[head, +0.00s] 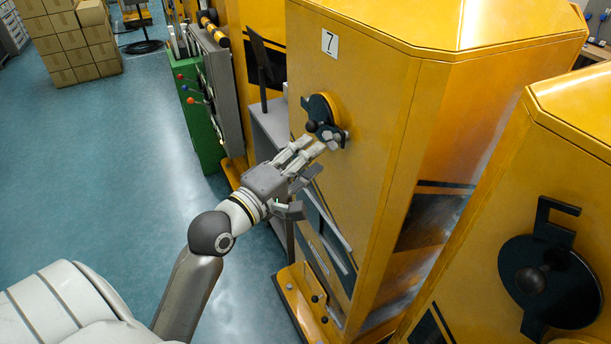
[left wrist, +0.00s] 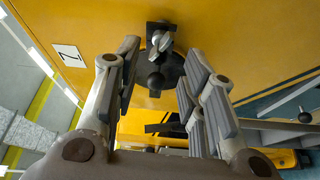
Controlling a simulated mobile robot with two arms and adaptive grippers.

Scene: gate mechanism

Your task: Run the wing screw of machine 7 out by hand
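Machine 7 (head: 360,95) is a tall yellow cabinet with a white "7" plate (head: 330,43). On its face sits a black round plate (head: 318,108) with a ball knob (head: 312,126) and a dark bracket. In the left wrist view a light grey wing screw (left wrist: 162,40) sits at the bracket, above the ball knob (left wrist: 156,82). My left gripper (head: 316,162) reaches to just below the plate. In the left wrist view its fingers (left wrist: 163,50) stand wide apart, with the screw between and beyond their tips and nothing gripped. My right gripper is not in view.
A second yellow machine (head: 520,180) with a similar black disc (head: 575,290) stands close at the right. A green cabinet (head: 200,135) with coloured knobs and a grey stand (head: 268,130) are left of machine 7. Cardboard boxes (head: 70,45) are far left. The floor (head: 110,160) is clear.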

